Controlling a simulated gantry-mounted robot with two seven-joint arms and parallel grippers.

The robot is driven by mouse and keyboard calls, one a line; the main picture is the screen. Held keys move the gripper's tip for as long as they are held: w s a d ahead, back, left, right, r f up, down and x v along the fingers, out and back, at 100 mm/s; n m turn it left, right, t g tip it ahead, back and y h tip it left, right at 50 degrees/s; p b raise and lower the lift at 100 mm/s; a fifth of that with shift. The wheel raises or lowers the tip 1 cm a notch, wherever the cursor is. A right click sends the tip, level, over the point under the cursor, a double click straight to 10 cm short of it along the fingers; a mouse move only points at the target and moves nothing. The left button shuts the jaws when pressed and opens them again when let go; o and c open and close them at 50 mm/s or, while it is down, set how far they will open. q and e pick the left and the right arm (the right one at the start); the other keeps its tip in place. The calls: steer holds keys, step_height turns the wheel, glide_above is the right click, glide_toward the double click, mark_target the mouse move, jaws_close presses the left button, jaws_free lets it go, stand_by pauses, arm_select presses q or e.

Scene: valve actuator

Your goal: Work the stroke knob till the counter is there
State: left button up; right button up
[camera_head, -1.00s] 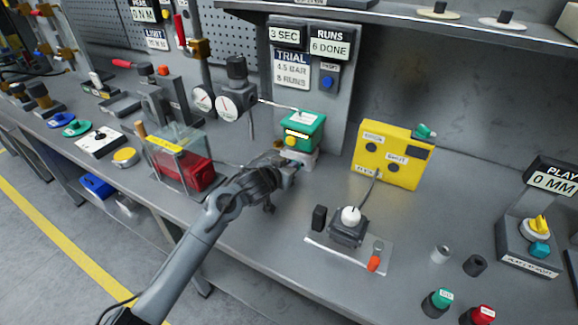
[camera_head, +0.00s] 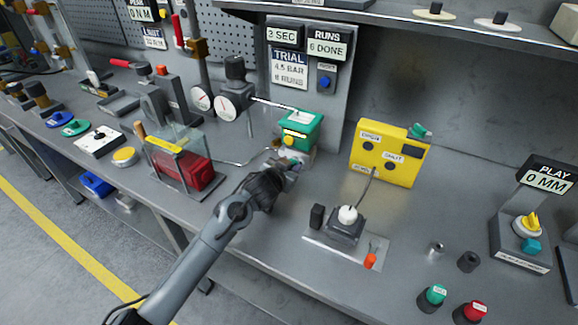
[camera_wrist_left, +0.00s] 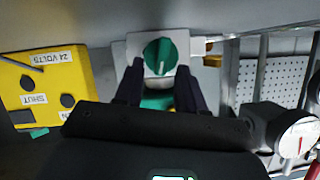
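The actuator is a green box (camera_head: 301,130) with a yellow button on a pale base against the back panel. In the left wrist view a round green knob (camera_wrist_left: 160,57) with a white line is set on a white plate. My left gripper (camera_head: 290,168) is at the actuator's base and hides the knob in the head view. In the left wrist view its fingers (camera_wrist_left: 160,75) stand apart at either side of the knob; contact is not clear. The counter (camera_head: 327,43) reads RUNS 6 DONE. The trial card (camera_head: 290,69) reads 4.5 bar, 8 runs. My right gripper is not in view.
A yellow box (camera_head: 390,152) and a plate with a white-topped knob (camera_head: 347,215) stand to the right. A clear-covered red block (camera_head: 183,170) and gauges (camera_head: 228,106) are to the left.

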arm_select(q)
steer(key=shift+s, duration=0.1)
steer(key=shift+s+a+r+p, duration=0.25)
steer(key=shift+s+r+p, duration=0.1)
steer(key=shift+s, duration=0.1)
steer(key=p+v, duration=0.2)
steer(key=v, duration=0.6)
steer(key=shift+f, duration=0.1)
steer(key=shift+s+a+r+p, duration=0.25)
steer(key=shift+s+p, duration=0.05)
steer(key=shift+s, duration=0.3)
steer(key=shift+s, duration=0.1)
